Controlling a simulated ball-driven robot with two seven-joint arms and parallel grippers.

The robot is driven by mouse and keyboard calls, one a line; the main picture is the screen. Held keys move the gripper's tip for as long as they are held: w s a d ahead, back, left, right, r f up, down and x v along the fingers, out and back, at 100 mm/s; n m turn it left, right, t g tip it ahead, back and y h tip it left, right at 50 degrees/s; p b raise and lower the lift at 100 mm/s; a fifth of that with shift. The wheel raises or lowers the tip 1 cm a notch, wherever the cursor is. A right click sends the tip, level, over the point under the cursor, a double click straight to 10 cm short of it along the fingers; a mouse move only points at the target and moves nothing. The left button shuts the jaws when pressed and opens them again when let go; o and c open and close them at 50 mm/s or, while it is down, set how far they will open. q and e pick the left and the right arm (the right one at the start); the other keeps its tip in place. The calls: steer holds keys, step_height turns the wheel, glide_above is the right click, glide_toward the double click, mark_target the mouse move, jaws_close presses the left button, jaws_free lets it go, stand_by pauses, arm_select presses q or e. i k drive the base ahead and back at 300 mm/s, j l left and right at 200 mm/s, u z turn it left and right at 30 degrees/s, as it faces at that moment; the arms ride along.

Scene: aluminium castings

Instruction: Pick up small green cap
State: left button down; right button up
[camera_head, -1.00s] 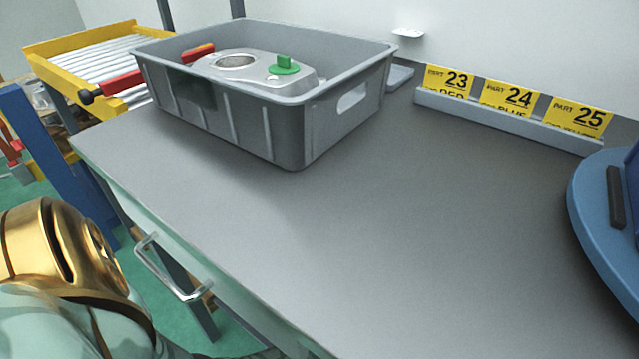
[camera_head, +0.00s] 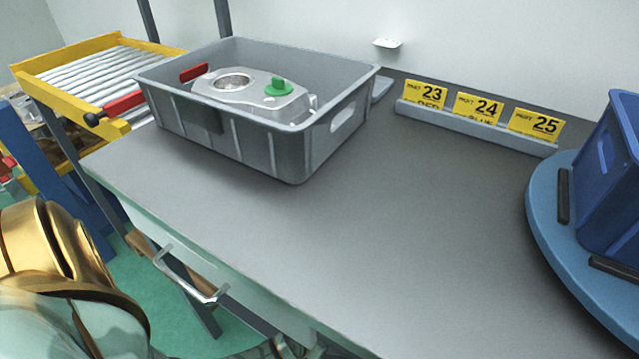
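The small green cap (camera_head: 279,87) sits upright on the right part of a silver aluminium casting (camera_head: 246,98). The casting lies in a grey plastic crate (camera_head: 258,150) at the back left of the grey table. A round hole opens at the casting's left. The cap is a green disc with a raised grip. A gold and pale green part of my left arm shows at the lower left, well away from the crate. Neither of my grippers is clearly visible.
The tabletop (camera_head: 330,235) is clear in front of the crate. A label rail (camera_head: 475,126) with yellow cards stands at the back right. A blue round turntable (camera_head: 545,215) carries a blue bin (camera_head: 612,185) at right. A roller conveyor (camera_head: 95,72) stands behind left. A drawer handle (camera_head: 190,280) juts from the table front.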

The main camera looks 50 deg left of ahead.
mark_target(278, 88)
steer(key=u, duration=1.4)
